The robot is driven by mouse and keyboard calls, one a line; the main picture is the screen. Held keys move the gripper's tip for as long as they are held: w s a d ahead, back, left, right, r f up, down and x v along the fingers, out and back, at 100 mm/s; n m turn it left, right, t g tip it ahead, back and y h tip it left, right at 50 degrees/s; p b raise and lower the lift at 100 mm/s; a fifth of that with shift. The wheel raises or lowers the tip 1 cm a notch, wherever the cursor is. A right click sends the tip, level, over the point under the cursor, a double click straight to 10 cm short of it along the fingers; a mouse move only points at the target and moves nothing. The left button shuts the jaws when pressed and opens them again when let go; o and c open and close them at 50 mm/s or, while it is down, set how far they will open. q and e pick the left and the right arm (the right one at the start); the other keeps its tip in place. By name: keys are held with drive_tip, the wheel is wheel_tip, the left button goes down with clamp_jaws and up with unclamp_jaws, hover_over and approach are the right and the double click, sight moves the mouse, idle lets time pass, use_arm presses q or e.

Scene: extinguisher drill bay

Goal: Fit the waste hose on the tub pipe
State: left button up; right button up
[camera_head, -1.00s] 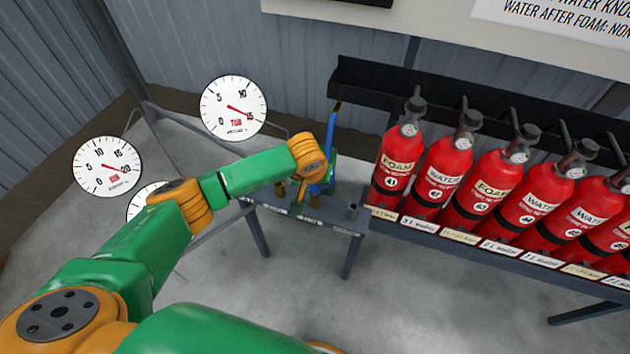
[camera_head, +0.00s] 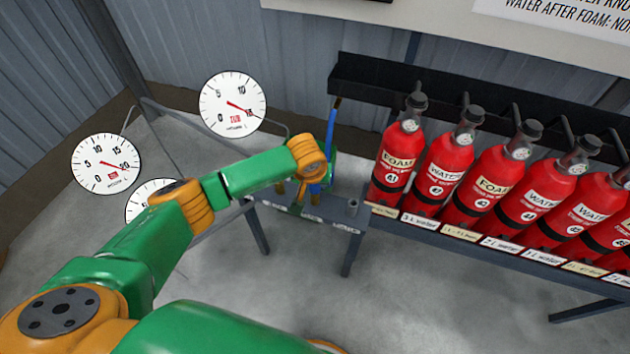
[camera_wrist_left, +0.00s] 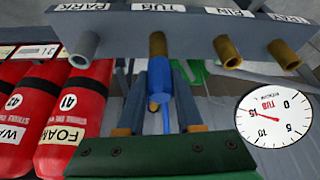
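The waste hose, with a blue end (camera_wrist_left: 159,82), shows in the left wrist view between the fingers of my left gripper (camera_wrist_left: 160,92). The fingers lie close along both sides of it and look shut on it. In the head view the blue hose (camera_head: 331,130) rises behind my left wrist, which hides most of the gripper. My right gripper is out of view.
A grey park stub (camera_wrist_left: 84,48) and brass pipes, one being the bin pipe (camera_wrist_left: 227,51), flank the tub pipe. Red extinguishers (camera_head: 397,160) stand close by on the right. White dial gauges (camera_head: 233,103) stand on the left. The floor in front is clear.

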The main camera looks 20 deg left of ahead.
use_arm(q)
drive_tip(key=o, duration=0.4)
drive_tip(key=p+v, duration=0.2)
drive_tip(key=v, duration=0.5)
drive_tip(key=s+d+f+m+h, duration=0.2)
drive_tip(key=s+d+f, duration=0.1)
drive_tip(key=s, duration=0.3)
drive_tip(key=s+d+f+m+h, duration=0.1)
drive_tip(key=s+d+f+m, duration=0.15)
drive_tip(key=s, duration=0.35)
drive_tip(key=s+a+f+n+g+y, duration=0.1)
drive_tip(key=s+a+f+y, duration=0.1)
drive_tip(key=s+a, duration=0.75)
drive_tip(key=s+f+g+p, duration=0.1)
drive_tip(key=s+f+p, duration=0.3)
drive_tip(key=f+p, duration=0.5)
drive_tip(key=shift+g+y, duration=0.3)
drive_tip(key=shift+g, duration=0.5)
drive_tip(key=s+f, duration=0.2)
drive_tip(key=s, duration=0.1)
drive_tip(key=s+a+f+p, duration=0.1)
drive_tip(key=s+f, duration=0.1)
drive_tip(key=s, duration=0.2)
drive_tip(key=s+f+p, duration=0.1)
drive_tip(key=s+f, duration=0.2)
drive_tip(key=s, duration=0.1)
drive_tip(key=shift+a, duration=0.2)
